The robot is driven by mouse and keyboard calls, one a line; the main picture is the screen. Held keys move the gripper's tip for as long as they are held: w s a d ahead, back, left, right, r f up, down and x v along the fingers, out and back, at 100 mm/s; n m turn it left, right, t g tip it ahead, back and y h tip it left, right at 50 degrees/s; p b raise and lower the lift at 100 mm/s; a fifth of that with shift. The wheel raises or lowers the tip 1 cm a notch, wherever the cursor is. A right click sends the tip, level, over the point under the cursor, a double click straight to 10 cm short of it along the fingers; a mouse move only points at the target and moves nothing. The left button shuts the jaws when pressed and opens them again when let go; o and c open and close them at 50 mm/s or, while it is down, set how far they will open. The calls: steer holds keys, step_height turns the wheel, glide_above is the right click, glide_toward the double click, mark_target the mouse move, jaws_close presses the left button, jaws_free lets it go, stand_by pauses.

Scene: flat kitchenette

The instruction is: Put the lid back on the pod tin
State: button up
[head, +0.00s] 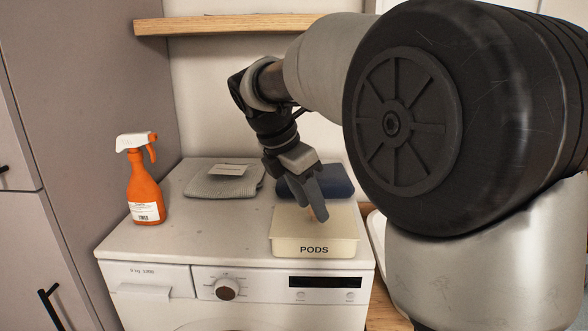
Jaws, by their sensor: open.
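The cream pod tin (314,250), marked PODS, stands at the front right of the white washing machine's top. A flat cream surface that looks like its lid (290,222) covers it; from here I cannot tell whether it is fully seated. My gripper (318,217) is open and points down just above the middle of this surface.
An orange spray bottle (145,195) stands at the left. A grey folded cloth (215,184) with a pale card (229,170) lies at the back. A dark blue item (338,181) lies behind the tin. The washing machine top (215,230) is clear at front centre. A wooden shelf (215,25) hangs above.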

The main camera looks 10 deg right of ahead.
steer(key=p+v, duration=0.3)
steer(key=v, duration=1.3)
steer(key=s+d+f+m+t+y, duration=0.2)
steer(key=s+d+f+m, duration=0.1)
steer(key=s+f+m, duration=0.4)
steer(key=s+d+f+m+t+y+p, duration=0.1)
steer(key=s+d+f+m, duration=0.3)
steer(key=s+m, duration=0.9)
step_height(320, 180, down, 4)
steer(key=m+y, duration=0.1)
steer(key=m, duration=0.1)
steer(key=shift+r+m+t, duration=0.25)
steer(key=shift+m+t, duration=0.05)
steer(key=shift+t, duration=0.1)
steer(key=shift+d, duration=0.15)
